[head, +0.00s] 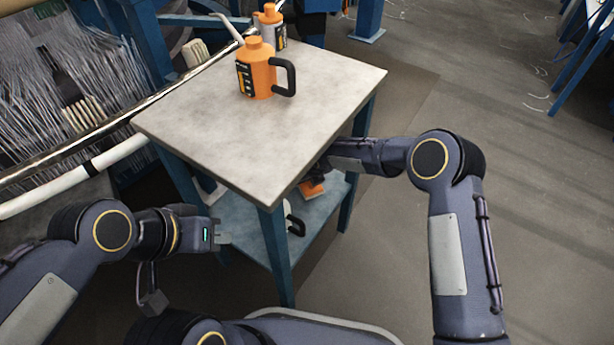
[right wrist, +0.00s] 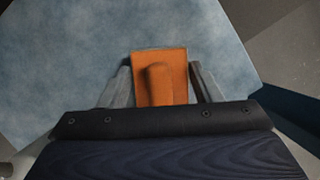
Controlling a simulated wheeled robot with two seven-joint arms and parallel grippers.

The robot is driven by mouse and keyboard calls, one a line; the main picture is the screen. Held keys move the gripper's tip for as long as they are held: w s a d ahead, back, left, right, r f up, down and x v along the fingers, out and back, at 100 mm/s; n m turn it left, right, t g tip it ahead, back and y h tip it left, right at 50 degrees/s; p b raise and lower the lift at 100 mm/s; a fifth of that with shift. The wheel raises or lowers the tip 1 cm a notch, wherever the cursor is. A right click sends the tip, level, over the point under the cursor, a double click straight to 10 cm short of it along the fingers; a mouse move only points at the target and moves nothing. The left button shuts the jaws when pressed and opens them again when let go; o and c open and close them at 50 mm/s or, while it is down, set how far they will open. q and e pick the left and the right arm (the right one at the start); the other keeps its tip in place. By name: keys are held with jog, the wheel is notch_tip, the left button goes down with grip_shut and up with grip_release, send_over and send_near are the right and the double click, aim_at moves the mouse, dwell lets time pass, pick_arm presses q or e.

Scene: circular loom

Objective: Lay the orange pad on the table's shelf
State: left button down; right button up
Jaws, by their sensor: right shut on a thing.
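The orange pad (right wrist: 173,58) has a flat plate with a raised grip. In the right wrist view it sits between the fingers of my right gripper (right wrist: 165,84), which is shut on it. In the head view part of the pad (head: 312,189) shows under the tabletop's right edge. The table's blue-grey shelf (head: 255,243) lies below the tabletop; it also shows behind the pad in the right wrist view (right wrist: 75,60). I cannot tell whether the pad touches the shelf. My left gripper (head: 224,238) is by the shelf's left side, with its jaw opening unclear.
The grey tabletop (head: 230,140) overhangs the shelf and hides much of it. An orange jug (head: 258,72) with a black handle stands on top, with an orange-topped bottle (head: 271,22) behind. A black handle (head: 296,223) shows on the shelf. Blue table legs (head: 277,257) frame the shelf.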

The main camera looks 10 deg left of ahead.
jog(key=shift+f, duration=0.35)
jog(key=o, duration=1.1)
jog(key=v, duration=0.2)
jog(key=p+v, duration=0.1)
jog(key=v, duration=0.1)
jog(key=p+v, duration=0.1)
jog(key=shift+s+d+r, duration=0.25)
jog(key=shift+s+d, duration=0.05)
jog(key=shift+s, duration=0.1)
jog(key=s+d, duration=0.2)
jog(key=s, duration=0.1)
jog(key=s+d, duration=0.2)
jog(key=s+d+p, duration=0.1)
jog(key=s+d, duration=0.1)
jog(key=s, duration=0.1)
jog(key=shift+s+d+f, duration=0.3)
jog(key=shift+s+d, duration=0.1)
